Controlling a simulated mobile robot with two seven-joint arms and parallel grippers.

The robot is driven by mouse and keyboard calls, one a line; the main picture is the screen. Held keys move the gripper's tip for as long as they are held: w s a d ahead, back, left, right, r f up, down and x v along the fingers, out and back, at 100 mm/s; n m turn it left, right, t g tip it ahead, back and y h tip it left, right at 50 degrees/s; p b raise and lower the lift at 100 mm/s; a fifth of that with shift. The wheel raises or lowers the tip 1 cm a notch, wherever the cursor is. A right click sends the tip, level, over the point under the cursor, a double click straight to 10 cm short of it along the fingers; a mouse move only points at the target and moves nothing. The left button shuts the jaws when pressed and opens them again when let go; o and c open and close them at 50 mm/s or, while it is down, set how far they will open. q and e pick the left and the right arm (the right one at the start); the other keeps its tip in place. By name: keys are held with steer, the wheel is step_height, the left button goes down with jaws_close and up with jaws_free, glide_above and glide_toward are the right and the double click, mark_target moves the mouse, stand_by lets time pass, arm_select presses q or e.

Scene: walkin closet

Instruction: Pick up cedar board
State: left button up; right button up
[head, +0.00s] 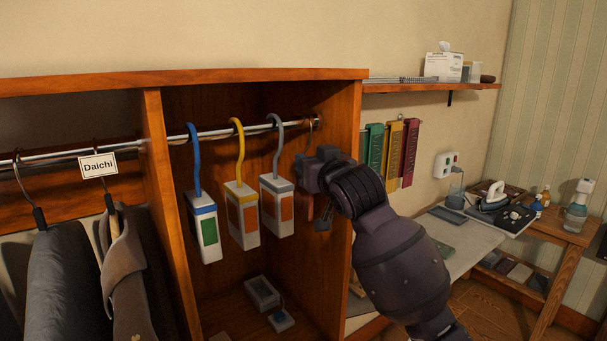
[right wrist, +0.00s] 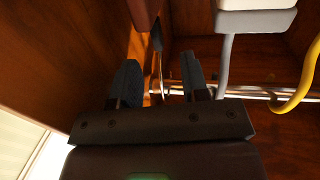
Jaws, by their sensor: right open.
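A small reddish-brown board, which looks like the cedar board (head: 309,207), hangs from a thin hook at the right end of the closet rod (head: 222,133). My right gripper (head: 303,172) is in front of its upper part and hides much of it. In the right wrist view my right gripper (right wrist: 158,78) is open, with one finger on each side of the thin hook. Part of the brown board (right wrist: 142,12) shows beyond the fingertips at the top. I cannot tell whether a finger touches the hook. My left gripper is not in view.
Three hangers with boxy white tags, blue-hooked (head: 203,228), yellow-hooked (head: 242,215) and grey-hooked (head: 277,209), hang left of my gripper. The wooden side panel (head: 342,130) is close on the right. A grey tray (head: 262,292) lies below on the compartment floor.

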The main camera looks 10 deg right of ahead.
steer(key=shift+w+a+f+p, duration=0.1)
steer(key=shift+w+a+p, duration=0.1)
steer(key=shift+w, duration=0.65)
steer(key=shift+w+a+p, duration=0.15)
steer(key=shift+w, duration=0.65)
steer(key=shift+c, duration=0.3)
jaws_close()
